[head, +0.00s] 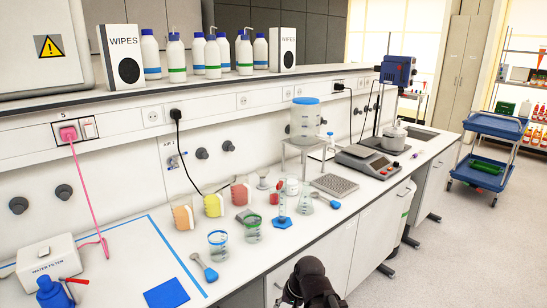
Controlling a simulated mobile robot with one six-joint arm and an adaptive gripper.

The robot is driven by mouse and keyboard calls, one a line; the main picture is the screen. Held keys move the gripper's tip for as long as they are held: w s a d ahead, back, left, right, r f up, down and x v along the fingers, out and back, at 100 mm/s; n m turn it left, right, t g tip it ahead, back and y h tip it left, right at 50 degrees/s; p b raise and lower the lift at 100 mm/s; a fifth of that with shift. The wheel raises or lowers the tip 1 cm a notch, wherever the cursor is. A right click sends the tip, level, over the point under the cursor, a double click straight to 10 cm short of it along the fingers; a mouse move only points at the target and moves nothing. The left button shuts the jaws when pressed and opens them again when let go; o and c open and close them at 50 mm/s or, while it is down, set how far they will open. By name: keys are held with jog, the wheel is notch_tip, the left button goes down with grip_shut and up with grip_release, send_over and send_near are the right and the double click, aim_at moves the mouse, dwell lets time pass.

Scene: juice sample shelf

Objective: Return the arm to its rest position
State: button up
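The dark end of my arm with my gripper (309,287) shows at the bottom edge of the head view, in front of the bench's front edge. It is cut off by the frame. Its fingers are not clear, so I cannot tell whether it is open or shut. I see nothing held in it. It appears apart from the glassware on the bench.
The white bench (215,290) holds beakers, flasks, a blue scoop (205,268), a balance (368,160) and a blue-lidded container (305,120). A blue mat (166,295) lies front left. A blue cart (487,150) stands right; the floor (450,255) between is clear.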

jog(key=s+d+n+g+h+p, duration=0.1)
jog(key=s+d+h, duration=0.1)
jog(key=d, duration=1.2)
jog(key=shift+s+r+g+h, duration=0.3)
jog(key=shift+s+r+h, duration=0.1)
jog(key=shift+h, duration=0.3)
jog(key=shift+w+a, duration=0.1)
jog(key=shift+a, duration=0.1)
